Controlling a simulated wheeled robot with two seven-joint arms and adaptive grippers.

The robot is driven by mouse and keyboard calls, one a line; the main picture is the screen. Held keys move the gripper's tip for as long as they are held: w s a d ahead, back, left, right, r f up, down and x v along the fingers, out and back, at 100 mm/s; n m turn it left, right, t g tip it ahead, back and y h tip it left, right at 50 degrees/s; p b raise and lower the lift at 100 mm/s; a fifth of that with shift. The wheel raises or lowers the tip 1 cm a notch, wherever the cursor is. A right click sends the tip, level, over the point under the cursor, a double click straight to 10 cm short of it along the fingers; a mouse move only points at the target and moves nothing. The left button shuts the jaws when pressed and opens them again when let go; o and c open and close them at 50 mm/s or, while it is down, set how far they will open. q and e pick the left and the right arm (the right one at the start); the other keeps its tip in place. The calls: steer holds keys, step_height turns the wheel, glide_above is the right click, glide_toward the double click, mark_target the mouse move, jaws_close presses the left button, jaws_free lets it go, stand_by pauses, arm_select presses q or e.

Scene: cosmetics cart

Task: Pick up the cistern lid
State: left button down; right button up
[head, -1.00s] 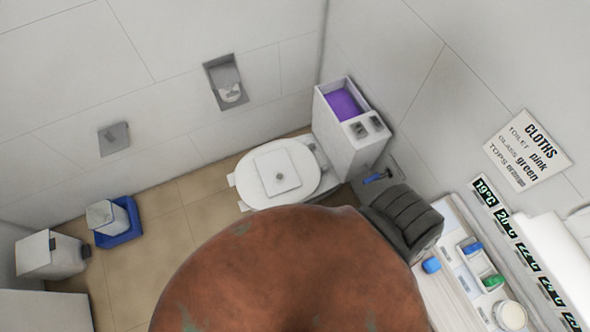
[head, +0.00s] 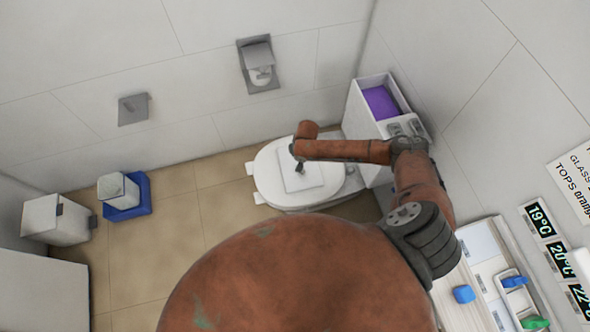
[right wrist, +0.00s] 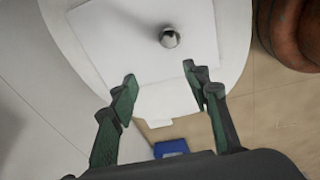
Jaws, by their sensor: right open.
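The cistern lid (head: 315,178) is a flat white square plate lying on the closed toilet (head: 268,180). In the right wrist view the lid (right wrist: 120,45) has a small round metal knob (right wrist: 169,38) on top. My right gripper (head: 300,168) is over the lid in the head view and hides its knob there. In the right wrist view my right gripper (right wrist: 164,88) is open and empty, with the knob beyond the gap between its fingertips. Whether the fingers touch the lid I cannot tell. My left gripper is not in view.
The white cistern (head: 364,108) stands open behind the toilet, with purple inside. A paper holder (head: 258,66) is on the wall. A white bin (head: 55,218) and a blue tray (head: 140,205) with a white container stand on the floor at left. A cart (head: 487,250) stands at right.

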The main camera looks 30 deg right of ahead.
mark_target(302, 171)
steer(key=shift+s+d+f+g+h+b, duration=0.3)
steer(key=shift+s+d+g+b, duration=0.35)
steer(key=shift+b, duration=0.35)
steer(key=shift+s+d+r, duration=0.15)
steer(key=shift+s+r, duration=0.05)
steer(key=shift+s+f+b, duration=0.1)
steer(key=shift+b, duration=0.2)
step_height(302, 171, down, 7)
steer(key=shift+f+b, duration=0.15)
steer(key=shift+b, duration=1)
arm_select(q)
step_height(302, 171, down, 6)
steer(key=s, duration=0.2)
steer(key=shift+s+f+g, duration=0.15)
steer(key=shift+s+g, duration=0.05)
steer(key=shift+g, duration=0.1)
arm_select(e)
steer(key=shift+c, duration=0.4)
steer(key=shift+s, duration=0.1)
jaws_close()
